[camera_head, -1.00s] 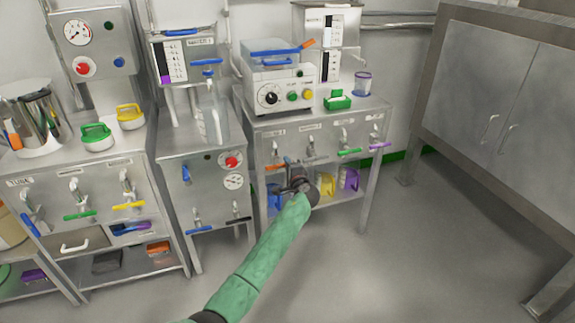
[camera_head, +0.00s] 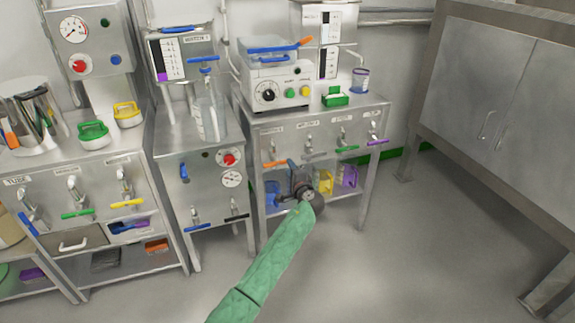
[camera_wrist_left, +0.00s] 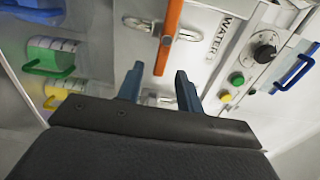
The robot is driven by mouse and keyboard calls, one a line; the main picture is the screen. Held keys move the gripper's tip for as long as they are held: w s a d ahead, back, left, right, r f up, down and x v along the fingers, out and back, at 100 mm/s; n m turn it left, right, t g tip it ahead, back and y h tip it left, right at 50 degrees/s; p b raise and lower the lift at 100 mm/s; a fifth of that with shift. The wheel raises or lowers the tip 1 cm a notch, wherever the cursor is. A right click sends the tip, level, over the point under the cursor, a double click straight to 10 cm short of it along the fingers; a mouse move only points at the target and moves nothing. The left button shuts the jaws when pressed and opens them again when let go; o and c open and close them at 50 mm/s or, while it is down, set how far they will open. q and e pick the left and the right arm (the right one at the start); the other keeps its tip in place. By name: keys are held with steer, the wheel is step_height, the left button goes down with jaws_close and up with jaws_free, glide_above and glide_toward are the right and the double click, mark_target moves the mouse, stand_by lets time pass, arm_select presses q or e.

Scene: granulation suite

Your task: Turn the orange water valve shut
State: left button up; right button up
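The orange valve handle (camera_head: 275,164) is on the front panel of the middle-right steel bench and lies roughly level in the head view. In the left wrist view the orange handle (camera_wrist_left: 168,38) is a long bar on a metal spindle, beside a "WATER" label. My left gripper (camera_head: 294,167) is just to the right of the handle in the head view. In the left wrist view its two fingers (camera_wrist_left: 159,88) stand apart with nothing between them; the handle's end lies just beyond their tips. Contact is not visible. My right gripper is not in view.
Green (camera_head: 347,149) and purple (camera_head: 378,141) valve handles sit farther right on the same panel. Blue, yellow and purple containers stand on the shelf below. A white machine (camera_head: 276,85) sits on the bench top. A large cabinet (camera_head: 500,95) stands right; the floor between is clear.

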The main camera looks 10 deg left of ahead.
arm_select(q)
steer(key=shift+v, duration=1.35)
